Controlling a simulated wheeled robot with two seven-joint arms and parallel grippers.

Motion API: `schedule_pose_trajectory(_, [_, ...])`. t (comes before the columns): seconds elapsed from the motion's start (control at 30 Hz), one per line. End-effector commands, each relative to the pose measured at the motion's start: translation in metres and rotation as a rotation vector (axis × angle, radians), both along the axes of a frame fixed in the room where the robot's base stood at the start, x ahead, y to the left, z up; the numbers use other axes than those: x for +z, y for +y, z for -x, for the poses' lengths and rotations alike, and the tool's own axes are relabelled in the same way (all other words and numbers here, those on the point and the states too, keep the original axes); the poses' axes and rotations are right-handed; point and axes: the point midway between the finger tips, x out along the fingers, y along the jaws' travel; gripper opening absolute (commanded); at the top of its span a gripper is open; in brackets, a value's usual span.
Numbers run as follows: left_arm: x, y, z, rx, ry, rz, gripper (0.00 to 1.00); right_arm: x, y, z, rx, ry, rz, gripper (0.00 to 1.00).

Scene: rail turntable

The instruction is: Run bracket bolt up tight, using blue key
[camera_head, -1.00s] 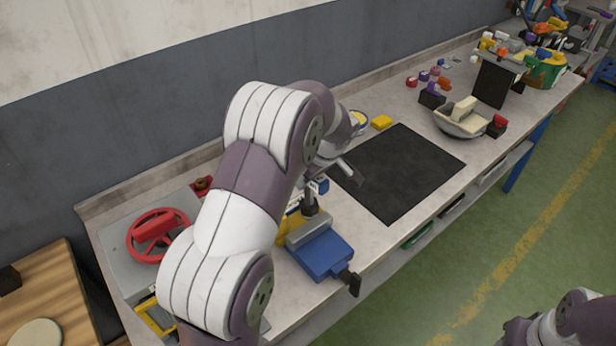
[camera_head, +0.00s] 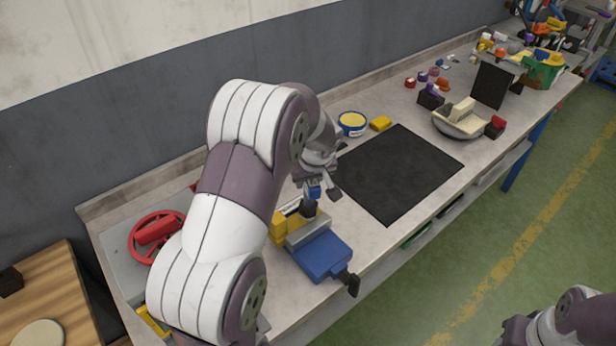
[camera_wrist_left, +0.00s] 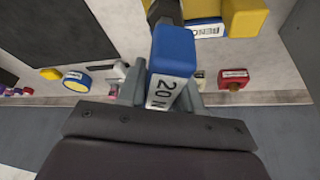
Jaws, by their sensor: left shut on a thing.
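The blue key (camera_head: 315,193) has a blue head with a white label reading "20 N" in the left wrist view (camera_wrist_left: 172,50). My left gripper (camera_head: 322,190) is shut on this head, with a finger on either side of it. The key's dark shaft points down at a dark fitting (camera_head: 308,209) above the vise; the bolt itself is hidden, and I cannot tell how the tip sits. The yellow bracket (camera_head: 279,230) is beside the grey jaw of the blue vise (camera_head: 325,256). My right gripper is out of view.
A red handwheel (camera_head: 155,232) is on the left of the bench. A blue-and-yellow tin (camera_head: 352,123) and a yellow block (camera_head: 381,123) stand behind a black mat (camera_head: 400,172). A grey bowl (camera_head: 458,122) is farther right. The mat is clear.

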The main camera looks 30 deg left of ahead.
Motion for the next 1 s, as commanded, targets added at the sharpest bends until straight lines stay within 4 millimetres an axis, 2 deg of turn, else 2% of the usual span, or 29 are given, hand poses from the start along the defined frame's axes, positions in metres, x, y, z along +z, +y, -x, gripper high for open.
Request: schedule_pose_trajectory(1.0, [0.002,-0.001,0.000,-0.212,0.000,0.001,0.00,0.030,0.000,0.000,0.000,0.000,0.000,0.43])
